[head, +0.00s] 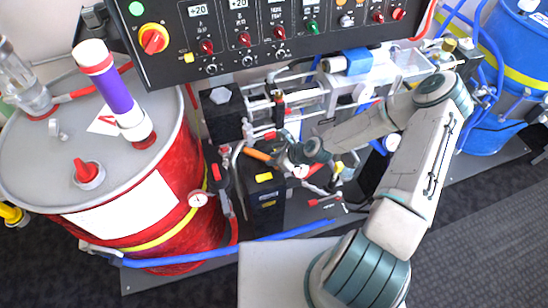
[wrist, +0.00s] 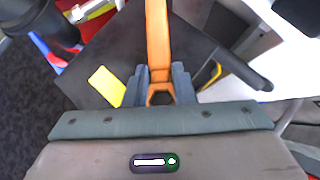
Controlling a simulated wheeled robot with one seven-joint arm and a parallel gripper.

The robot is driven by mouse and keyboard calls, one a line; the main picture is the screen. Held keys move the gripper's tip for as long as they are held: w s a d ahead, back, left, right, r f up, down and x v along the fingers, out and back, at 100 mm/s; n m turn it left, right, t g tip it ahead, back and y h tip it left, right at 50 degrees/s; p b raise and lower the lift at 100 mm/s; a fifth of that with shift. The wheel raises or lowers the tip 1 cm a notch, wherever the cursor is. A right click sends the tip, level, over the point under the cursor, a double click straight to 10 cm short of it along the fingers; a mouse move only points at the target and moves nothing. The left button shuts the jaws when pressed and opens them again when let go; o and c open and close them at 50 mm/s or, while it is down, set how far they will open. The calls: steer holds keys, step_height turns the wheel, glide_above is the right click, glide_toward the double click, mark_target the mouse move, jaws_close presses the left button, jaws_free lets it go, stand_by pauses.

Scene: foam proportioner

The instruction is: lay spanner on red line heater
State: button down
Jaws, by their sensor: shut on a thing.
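My gripper (wrist: 158,88) is shut on an orange spanner (wrist: 158,38), holding it near one end. The spanner points away from the gripper, up the wrist view. In the head view its orange end (head: 257,155) sticks out to the left of my gripper. A dark box with yellow labels (head: 268,203), which may be the red line heater, stands right of the red drum. Its dark top (wrist: 105,60), with a yellow label, lies beneath the spanner in the wrist view. I cannot tell whether the spanner touches it.
The red drum (head: 160,235) stands left and a blue drum (head: 505,60) at the back right. The control panel (head: 270,70) overhangs at the back. Hoses, valves and a gauge (head: 198,199) crowd around the dark box. A blue hose (head: 300,231) runs in front.

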steer(key=shift+f, duration=0.15)
steer(key=c, duration=1.2)
jaws_free()
steer(key=s+d+r+n+g+h+b, duration=0.1)
steer(key=s+d+r+n+g+h, duration=0.1)
steer(key=s+d+r+n+h, duration=0.45)
steer(key=s+d+r+n+g+h, duration=0.1)
steer(key=s+d+r+n, duration=0.3)
steer(key=d+r+n, duration=0.65)
steer(key=s+a+r+n, duration=0.1)
steer(key=s+r+n, duration=0.1)
steer(key=r, duration=0.5)
steer(key=s+a+r+n+t, duration=0.1)
steer(key=s+a+r+n, duration=0.1)
steer(key=s+r, duration=0.3)
steer(key=s+a+r+n+t, duration=0.1)
steer(key=s+r+n, duration=0.2)
steer(key=r, duration=0.7)
steer(key=shift+s+a+r, duration=0.15)
steer(key=shift+s+a, duration=0.2)
steer(key=shift+s, duration=0.3)
